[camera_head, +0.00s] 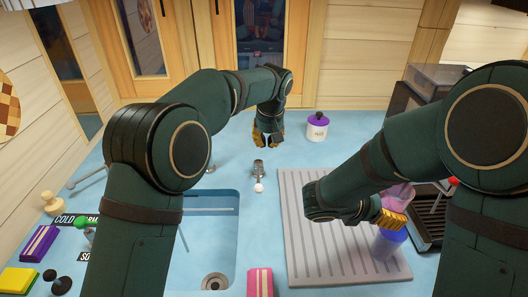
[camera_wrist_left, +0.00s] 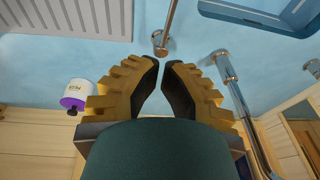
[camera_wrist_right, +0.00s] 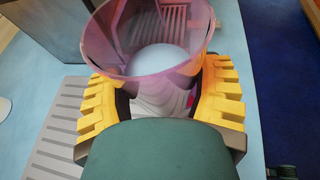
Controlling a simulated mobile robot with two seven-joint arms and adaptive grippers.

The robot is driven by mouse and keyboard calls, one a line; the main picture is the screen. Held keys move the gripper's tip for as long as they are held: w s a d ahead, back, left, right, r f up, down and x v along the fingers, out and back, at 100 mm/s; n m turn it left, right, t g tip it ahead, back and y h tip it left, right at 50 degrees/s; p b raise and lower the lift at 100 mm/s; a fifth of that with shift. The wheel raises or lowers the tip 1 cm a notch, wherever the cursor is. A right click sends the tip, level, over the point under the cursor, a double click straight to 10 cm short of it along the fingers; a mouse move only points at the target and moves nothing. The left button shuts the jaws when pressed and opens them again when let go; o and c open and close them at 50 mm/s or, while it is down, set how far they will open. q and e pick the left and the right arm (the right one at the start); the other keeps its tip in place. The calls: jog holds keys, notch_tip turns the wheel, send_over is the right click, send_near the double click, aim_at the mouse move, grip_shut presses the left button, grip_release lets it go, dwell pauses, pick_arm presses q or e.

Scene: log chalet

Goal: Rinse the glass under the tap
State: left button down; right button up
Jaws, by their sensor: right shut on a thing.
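My right gripper (camera_head: 390,218) is shut on a clear pink glass (camera_head: 398,194) above the ribbed drainboard. In the right wrist view the glass (camera_wrist_right: 150,88) sits between both fingers, its wide rim towards the top. A blue-violet cup shape (camera_head: 387,245) shows just below the gripper; I cannot tell whether it is separate from the glass. My left gripper (camera_head: 268,140) is empty at the back of the counter, its fingertips nearly together. A chrome lever with a white knob (camera_head: 259,188) stands just in front of it. Chrome pipework (camera_wrist_left: 236,95) is beside the left gripper; my left arm hides much of the tap area.
The blue sink (camera_head: 213,250) lies left of the ribbed drainboard (camera_head: 305,235). A white jar with a purple lid (camera_head: 317,128) stands behind. Sponges (camera_head: 38,243) and a COLD label (camera_head: 65,219) are at left. A dark machine (camera_head: 430,215) stands at right, and a pink sponge (camera_head: 260,282) in front.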

pick_arm(q)
jog(key=b, duration=0.1)
send_near(258, 174)
jog(key=s+x, duration=0.1)
jog(key=x, duration=0.5)
pick_arm(e)
jog(key=shift+f, duration=0.65)
pick_arm(q)
jog(key=shift+d+f, duration=0.5)
jog(key=shift+f, duration=0.15)
pick_arm(e)
jog(key=shift+f, duration=0.1)
